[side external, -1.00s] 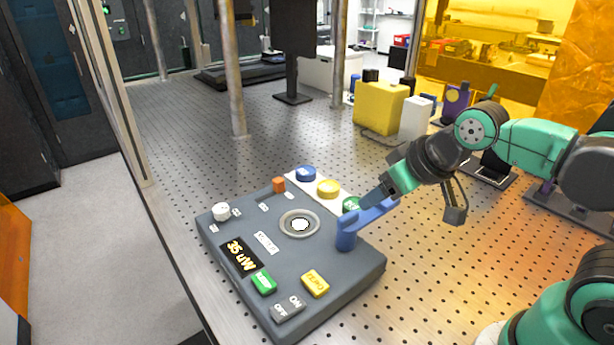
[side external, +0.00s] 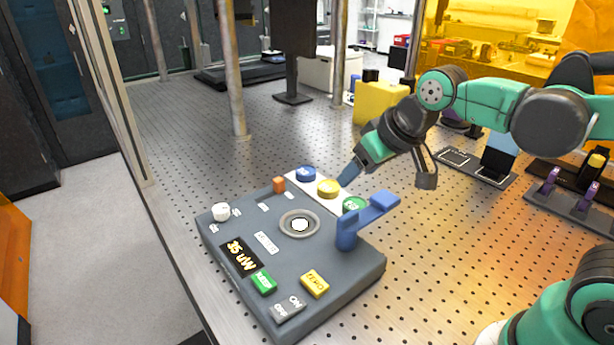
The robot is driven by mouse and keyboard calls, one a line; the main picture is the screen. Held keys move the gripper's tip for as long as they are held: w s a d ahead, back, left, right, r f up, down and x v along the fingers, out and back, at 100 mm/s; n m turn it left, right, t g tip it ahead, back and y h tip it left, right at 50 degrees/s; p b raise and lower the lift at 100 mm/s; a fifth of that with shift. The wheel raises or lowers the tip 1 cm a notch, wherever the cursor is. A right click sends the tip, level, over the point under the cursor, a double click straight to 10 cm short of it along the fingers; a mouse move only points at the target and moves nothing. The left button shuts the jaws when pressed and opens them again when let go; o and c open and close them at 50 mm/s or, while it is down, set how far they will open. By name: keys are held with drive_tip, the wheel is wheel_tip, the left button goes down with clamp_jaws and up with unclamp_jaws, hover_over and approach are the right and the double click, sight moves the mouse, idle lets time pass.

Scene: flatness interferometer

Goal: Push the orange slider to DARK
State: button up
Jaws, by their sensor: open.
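The orange slider (side external: 279,184) is a small block at the back left edge of the grey instrument box (side external: 222,248). Small white labels lie near it, too small to read. My gripper (side external: 346,180) is right of the slider, above the white strip by the yellow round piece, and apart from the slider. Its fingertips are small and dark here, with nothing visible between them.
A blue lever arm (side external: 368,217) stands up from the box's right side. A white knob (side external: 221,211) is at the left corner.

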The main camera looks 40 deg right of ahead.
drive_tip(key=w+g, duration=0.1)
drive_tip(key=w, duration=0.7)
drive_tip(key=g, duration=0.1)
hover_over(279, 180)
drive_tip(key=s, duration=0.3)
wheel_tip(279, 180, down, 5)
drive_tip(key=shift+w+f, duration=0.45)
drive_tip(key=shift+f, duration=0.2)
drive_tip(key=shift+x, duration=2.45)
drive_tip(key=shift+c, duration=0.2)
clamp_jaws()
